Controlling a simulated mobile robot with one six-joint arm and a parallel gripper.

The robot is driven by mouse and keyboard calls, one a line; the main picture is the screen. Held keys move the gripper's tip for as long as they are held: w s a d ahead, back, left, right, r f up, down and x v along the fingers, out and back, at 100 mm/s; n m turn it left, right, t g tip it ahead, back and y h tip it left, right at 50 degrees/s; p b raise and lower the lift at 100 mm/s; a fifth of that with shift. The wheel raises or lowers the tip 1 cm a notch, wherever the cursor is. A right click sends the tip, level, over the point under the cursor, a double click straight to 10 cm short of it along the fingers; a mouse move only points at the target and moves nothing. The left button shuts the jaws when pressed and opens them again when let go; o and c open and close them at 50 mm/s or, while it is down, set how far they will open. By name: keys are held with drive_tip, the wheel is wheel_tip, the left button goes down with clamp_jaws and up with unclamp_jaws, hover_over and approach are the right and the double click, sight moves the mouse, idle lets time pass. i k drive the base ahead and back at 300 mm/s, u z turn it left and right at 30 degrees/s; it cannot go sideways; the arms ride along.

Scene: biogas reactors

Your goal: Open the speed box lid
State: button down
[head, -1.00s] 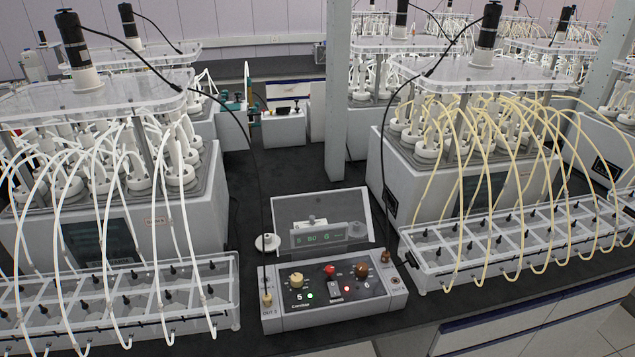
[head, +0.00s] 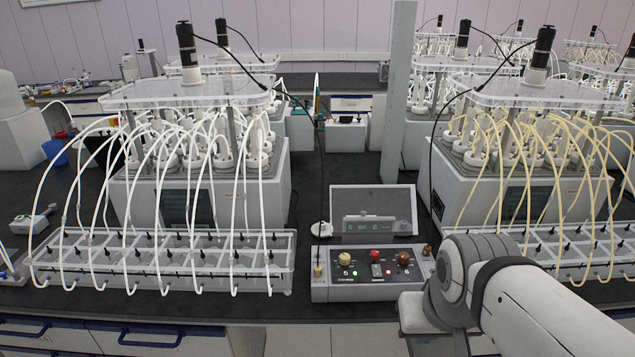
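The control box (head: 365,275) stands near the front edge of the bench, with a cream knob, a red knob, a brown knob and small green and red lights. Behind it a see-through framed panel (head: 400,196), which looks like the lid, stands tilted up. A small grey unit with a lit display (head: 368,225) shows at the panel's lower part. I cannot tell how the panel joins the box. My arm comes in from the lower right, its grey joint just right of the box. My gripper's fingers are not in view.
A reactor with white tubes (head: 200,195) and its tube rack (head: 160,270) stand left of the box. A reactor with yellow tubes (head: 520,200) and its rack (head: 590,250) stand right. Thin black cables hang between them. Dark bench shows between the reactors.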

sight(369, 193)
drive_tip(key=i, duration=1)
drive_tip(key=u, duration=0.05)
